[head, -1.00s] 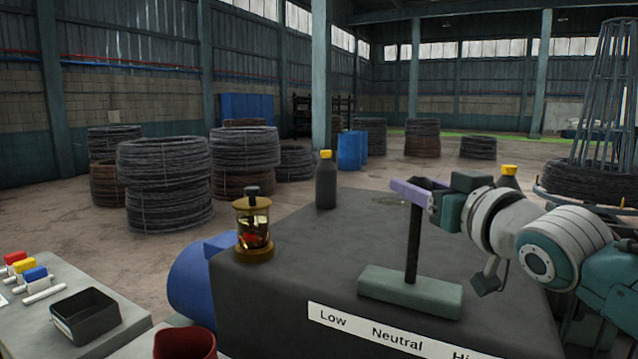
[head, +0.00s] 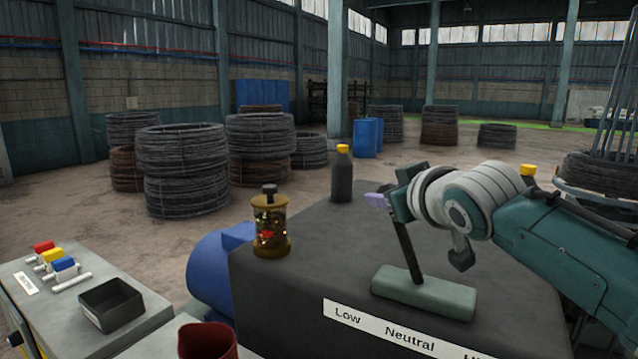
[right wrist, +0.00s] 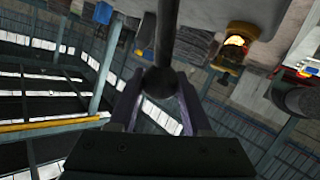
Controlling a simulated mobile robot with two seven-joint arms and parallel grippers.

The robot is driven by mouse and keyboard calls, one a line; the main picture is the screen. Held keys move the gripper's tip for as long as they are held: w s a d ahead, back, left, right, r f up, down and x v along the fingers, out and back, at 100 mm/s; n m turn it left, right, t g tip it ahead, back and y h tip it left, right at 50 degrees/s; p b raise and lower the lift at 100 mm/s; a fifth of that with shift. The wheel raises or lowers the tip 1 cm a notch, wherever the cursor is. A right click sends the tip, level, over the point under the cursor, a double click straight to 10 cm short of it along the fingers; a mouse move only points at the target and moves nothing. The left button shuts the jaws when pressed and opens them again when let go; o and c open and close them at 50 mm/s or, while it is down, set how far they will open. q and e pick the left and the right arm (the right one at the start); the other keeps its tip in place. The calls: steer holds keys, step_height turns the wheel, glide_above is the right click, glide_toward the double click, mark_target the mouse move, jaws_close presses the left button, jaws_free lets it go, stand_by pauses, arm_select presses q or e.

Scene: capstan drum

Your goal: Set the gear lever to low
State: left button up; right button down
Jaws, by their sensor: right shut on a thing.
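The gear lever (head: 407,245) is a dark rod rising from a grey-green base block (head: 422,293) on the dark housing. It leans left, its top towards the Low side. A white label strip (head: 400,333) on the housing's front edge reads Low, Neutral and a cut-off third word. My right gripper (head: 378,201), with purple fingers, is shut on the lever's top. In the right wrist view the lever's dark round knob (right wrist: 160,82) sits between the two fingers. The gripper hides the knob in the head view. My left gripper is not in view.
An amber glass-and-brass jar (head: 271,228) and a dark yellow-capped bottle (head: 342,175) stand on the housing, left of and behind the lever. At lower left are a dark open tray (head: 111,305), coloured switches (head: 55,258) and a red cup (head: 208,341).

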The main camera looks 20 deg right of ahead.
steer(key=shift+w+a+f+n, duration=0.3)
steer(key=shift+w+a, duration=0.1)
steer(key=shift+w, duration=0.1)
steer(key=shift+g, duration=0.3)
steer(key=shift+f, duration=0.15)
steer(key=shift+c, duration=1.7)
jaws_free()
steer(key=shift+w, duration=0.1)
steer(key=shift+s+a+r, duration=0.1)
steer(key=shift+s+r, duration=0.15)
steer(key=shift+s, duration=0.25)
steer(key=b+v, duration=0.1)
steer(key=v, duration=0.8)
steer(key=shift+a, duration=0.1)
